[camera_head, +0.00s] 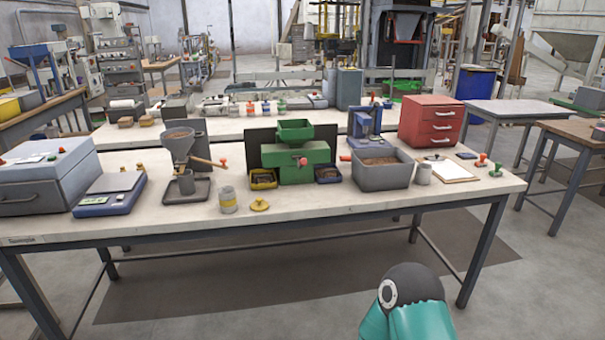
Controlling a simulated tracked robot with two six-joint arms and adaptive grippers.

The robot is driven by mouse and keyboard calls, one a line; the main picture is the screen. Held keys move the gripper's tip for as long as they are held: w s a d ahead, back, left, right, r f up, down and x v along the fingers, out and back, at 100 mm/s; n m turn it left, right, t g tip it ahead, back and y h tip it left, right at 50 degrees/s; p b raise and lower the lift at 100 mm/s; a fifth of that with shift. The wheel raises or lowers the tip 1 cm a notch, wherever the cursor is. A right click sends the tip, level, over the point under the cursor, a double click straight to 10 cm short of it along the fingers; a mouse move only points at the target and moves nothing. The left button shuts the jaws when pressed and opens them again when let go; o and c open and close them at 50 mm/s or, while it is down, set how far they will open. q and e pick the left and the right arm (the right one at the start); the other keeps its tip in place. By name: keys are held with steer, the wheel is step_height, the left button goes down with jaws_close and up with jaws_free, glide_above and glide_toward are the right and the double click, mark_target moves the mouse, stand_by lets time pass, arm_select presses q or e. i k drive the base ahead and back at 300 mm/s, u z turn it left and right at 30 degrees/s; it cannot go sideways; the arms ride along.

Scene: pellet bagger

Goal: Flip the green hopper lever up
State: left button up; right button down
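A green machine with an open green hopper (295,131) on top stands at the middle of the workbench. A red knob (302,161) sits on its front face. Whether this knob is the end of the hopper lever, and how the lever is set, is too small to tell. Left of the machine, a wooden handle with a red tip (222,162) sticks out to the right from beside a grey funnel (178,143). Part of one of my arms, teal and dark grey, shows at the bottom right, in front of the bench. Neither gripper is in view.
The workbench (120,230) also holds a blue-grey scale (110,193), a yellow tray (263,178), a blue tray (328,174), a jar (228,199), a grey pellet bin (382,172), a clipboard (449,171) and a red drawer box (431,122). The front edge is mostly clear.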

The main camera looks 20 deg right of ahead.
mark_target(302, 161)
steer(key=u, duration=0.05)
steer(key=i, duration=1)
steer(key=z, duration=0.05)
